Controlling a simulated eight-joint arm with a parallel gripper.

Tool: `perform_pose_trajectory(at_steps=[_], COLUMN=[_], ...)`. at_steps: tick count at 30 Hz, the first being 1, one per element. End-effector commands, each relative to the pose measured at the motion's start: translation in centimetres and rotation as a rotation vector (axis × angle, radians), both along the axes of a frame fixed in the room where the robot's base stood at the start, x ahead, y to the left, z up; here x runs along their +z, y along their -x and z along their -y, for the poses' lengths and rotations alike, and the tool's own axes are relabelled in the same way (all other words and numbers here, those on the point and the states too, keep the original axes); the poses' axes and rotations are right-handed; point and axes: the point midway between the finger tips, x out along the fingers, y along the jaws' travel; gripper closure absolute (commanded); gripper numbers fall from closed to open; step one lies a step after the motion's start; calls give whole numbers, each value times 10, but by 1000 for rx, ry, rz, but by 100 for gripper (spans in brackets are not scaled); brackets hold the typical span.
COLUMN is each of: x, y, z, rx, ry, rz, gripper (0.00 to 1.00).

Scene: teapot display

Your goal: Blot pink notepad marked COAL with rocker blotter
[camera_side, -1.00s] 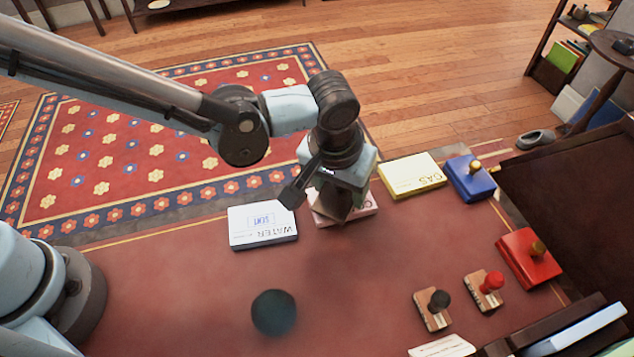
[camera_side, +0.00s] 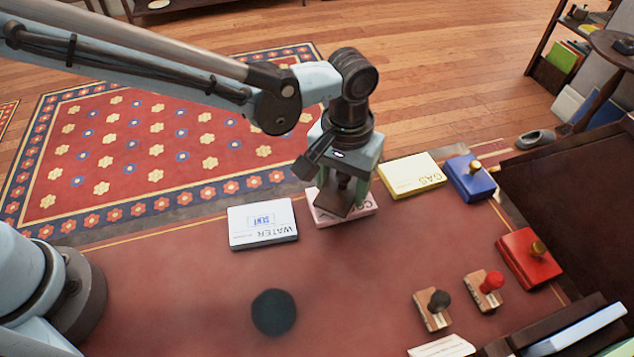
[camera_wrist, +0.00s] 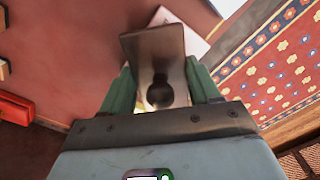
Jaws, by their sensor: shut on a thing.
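My gripper (camera_side: 346,188) is shut on the knob of the rocker blotter (camera_side: 338,205), a brown block with a dark knob. The blotter is over the pink notepad (camera_side: 364,206), hiding its middle and most of its lettering; only a first letter "C" shows. I cannot tell whether the blotter touches the pad. In the wrist view the green fingers are on either side of the knob, the blotter's plate (camera_wrist: 150,48) extends ahead, and a pale corner of the notepad (camera_wrist: 194,44) shows beyond it.
The white WATER pad (camera_side: 262,234), stamped SENT, lies left of the pink pad, and the yellow GAS pad (camera_side: 410,176) lies right. The desk's middle is clear.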

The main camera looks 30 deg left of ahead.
Motion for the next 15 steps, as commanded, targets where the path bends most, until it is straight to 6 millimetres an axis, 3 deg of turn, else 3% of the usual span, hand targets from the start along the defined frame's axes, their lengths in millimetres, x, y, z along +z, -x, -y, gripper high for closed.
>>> perform_pose_trajectory(at_steps=[15], x=[36], y=[0], z=[0], rx=[0], ry=[0], rz=[1], gripper=[65])
